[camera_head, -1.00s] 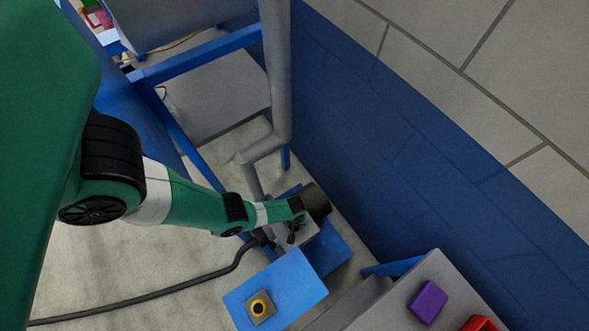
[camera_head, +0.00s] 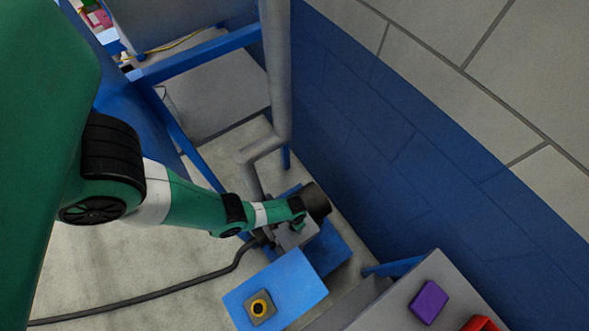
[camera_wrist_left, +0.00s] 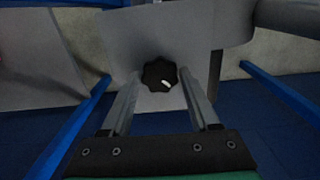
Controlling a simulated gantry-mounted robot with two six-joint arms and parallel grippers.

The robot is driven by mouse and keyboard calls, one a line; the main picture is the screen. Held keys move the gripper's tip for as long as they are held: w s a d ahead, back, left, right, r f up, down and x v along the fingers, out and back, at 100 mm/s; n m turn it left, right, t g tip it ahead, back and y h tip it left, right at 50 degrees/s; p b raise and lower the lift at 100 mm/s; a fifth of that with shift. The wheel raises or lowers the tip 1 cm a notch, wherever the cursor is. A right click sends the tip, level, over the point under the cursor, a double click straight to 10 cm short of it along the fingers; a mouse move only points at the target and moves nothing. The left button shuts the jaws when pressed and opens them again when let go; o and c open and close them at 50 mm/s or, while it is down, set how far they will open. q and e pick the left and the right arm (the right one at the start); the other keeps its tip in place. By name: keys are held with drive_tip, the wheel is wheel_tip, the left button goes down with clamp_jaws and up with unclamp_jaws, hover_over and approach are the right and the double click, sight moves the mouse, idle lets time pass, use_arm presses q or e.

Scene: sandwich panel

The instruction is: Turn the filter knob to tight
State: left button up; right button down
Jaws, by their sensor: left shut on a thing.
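The filter knob (camera_wrist_left: 154,72) is a black, lobed knob with a white mark that points to the lower right in the left wrist view. It sits on a light grey panel face (camera_wrist_left: 125,45). My left gripper (camera_wrist_left: 160,77) is shut on the knob, with one finger on each side of it. In the head view my left arm reaches down to a grey box (camera_head: 296,239), and the knob is hidden there. No label around the knob can be read. My right gripper is not in view.
A grey pipe (camera_head: 275,75) runs down close to my left arm. A dark cable (camera_head: 150,302) crosses the floor. A grey surface with a purple block (camera_head: 428,301) is at lower right.

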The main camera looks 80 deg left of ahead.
use_arm(q)
drive_tip(key=m, duration=0.4)
drive_tip(key=shift+m, duration=2.3)
drive_tip(key=o, duration=1.4)
drive_tip(key=shift+c, duration=0.2)
wheel_tip(320, 180, up, 12)
drive_tip(key=p, duration=1.1)
drive_tip(key=shift+f, duration=0.15)
